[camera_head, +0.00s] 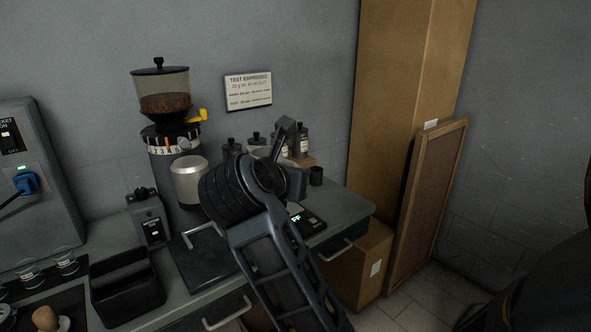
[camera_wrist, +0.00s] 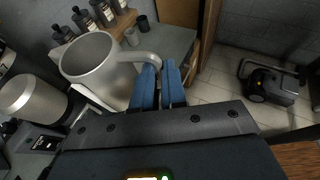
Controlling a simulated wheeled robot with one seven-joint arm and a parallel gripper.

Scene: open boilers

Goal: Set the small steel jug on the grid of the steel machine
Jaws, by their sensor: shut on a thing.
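The small steel jug (camera_wrist: 92,62) is in the upper left of the wrist view, with its open mouth and a curved handle on its right side. My gripper (camera_wrist: 164,72) has its two blue fingers shut on that handle. The jug appears held over the counter; the gap below it cannot be judged. In the head view my own arm covers most of the jug and the fingers. The steel machine's grid cannot be made out in either view.
A grinder (camera_head: 165,105) with a steel cup (camera_head: 190,180) stands left of my arm. A black bin (camera_head: 127,288), small glasses (camera_head: 67,262) and a grey cabinet with a blue plug (camera_head: 27,182) are further left. Dark bottles (camera_wrist: 103,12) stand behind the jug.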

